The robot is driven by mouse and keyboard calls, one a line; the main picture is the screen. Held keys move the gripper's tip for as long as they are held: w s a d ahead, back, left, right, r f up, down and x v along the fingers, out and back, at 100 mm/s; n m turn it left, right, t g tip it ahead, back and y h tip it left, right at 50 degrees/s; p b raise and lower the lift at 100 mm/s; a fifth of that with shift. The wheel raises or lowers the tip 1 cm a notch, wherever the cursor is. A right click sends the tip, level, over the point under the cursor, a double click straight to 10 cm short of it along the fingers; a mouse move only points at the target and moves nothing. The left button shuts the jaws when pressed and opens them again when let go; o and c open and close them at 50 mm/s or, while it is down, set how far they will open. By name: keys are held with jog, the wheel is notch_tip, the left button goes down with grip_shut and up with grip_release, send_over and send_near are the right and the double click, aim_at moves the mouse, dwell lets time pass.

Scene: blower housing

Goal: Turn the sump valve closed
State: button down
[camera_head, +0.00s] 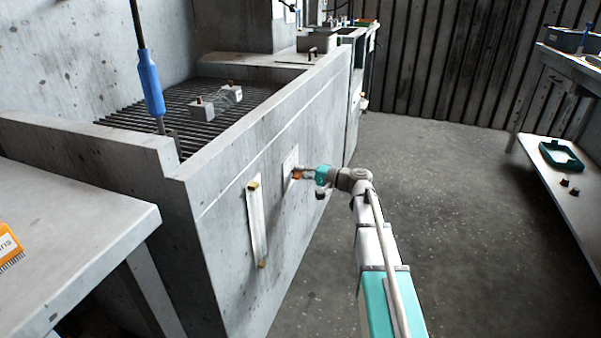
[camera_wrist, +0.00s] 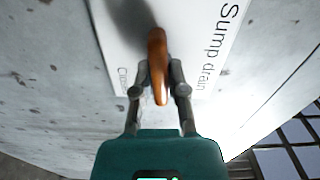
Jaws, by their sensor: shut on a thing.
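The sump valve shows as an orange-brown lever handle (camera_wrist: 158,60) in front of a white plate (camera_wrist: 208,40) lettered "Sump drain" in the wrist view. In the head view the plate (camera_head: 290,164) is on the side wall of the concrete basin, with a bit of the orange handle (camera_head: 297,175) beside my gripper (camera_head: 303,175). In the wrist view the two fingers of my gripper (camera_wrist: 160,88) are shut on the handle, one on each side. Smaller lettering on the plate's left is partly hidden. The valve's pivot cannot be made out.
A pale vertical bar (camera_head: 257,222) with brass ends is on the basin wall (camera_head: 225,240) left of the plate. A grey table (camera_head: 75,215) stands at the left. A shelf (camera_head: 575,205) with a green tray (camera_head: 561,155) is at the right. The floor (camera_head: 460,200) between is clear.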

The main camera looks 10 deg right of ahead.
jog(key=shift+m, duration=0.5)
jog(key=c, duration=0.7)
grip_release()
jog(key=shift+o, duration=0.2)
jog(key=shift+d, duration=0.1)
jog(key=v, duration=1.1)
jog(key=shift+s+d, duration=0.25)
jog(key=shift+d, duration=0.1)
